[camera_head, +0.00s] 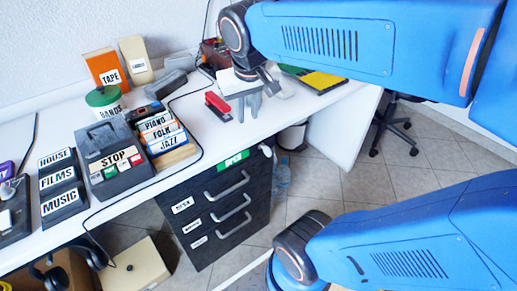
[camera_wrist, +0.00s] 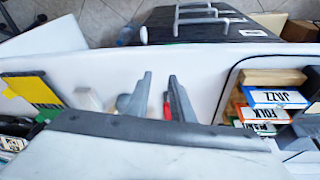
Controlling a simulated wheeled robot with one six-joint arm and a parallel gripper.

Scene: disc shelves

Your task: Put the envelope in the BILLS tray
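My gripper (camera_head: 248,112) hangs over the desk beside the red stapler (camera_head: 217,106). In the wrist view its two grey fingers (camera_wrist: 160,78) stand apart with only desk showing between the tips, and part of the red stapler (camera_wrist: 167,106) shows low between them. I cannot make out a tray labelled BILLS in either view.
Labelled boxes JAZZ, FOLK and PIANO (camera_head: 160,130) and a grey STOP player (camera_head: 112,157) stand left on the desk (camera_head: 120,205). A dark drawer unit (camera_head: 205,212) is below. A yellow-black folder (camera_head: 322,81) lies right. Desk front by the gripper is clear.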

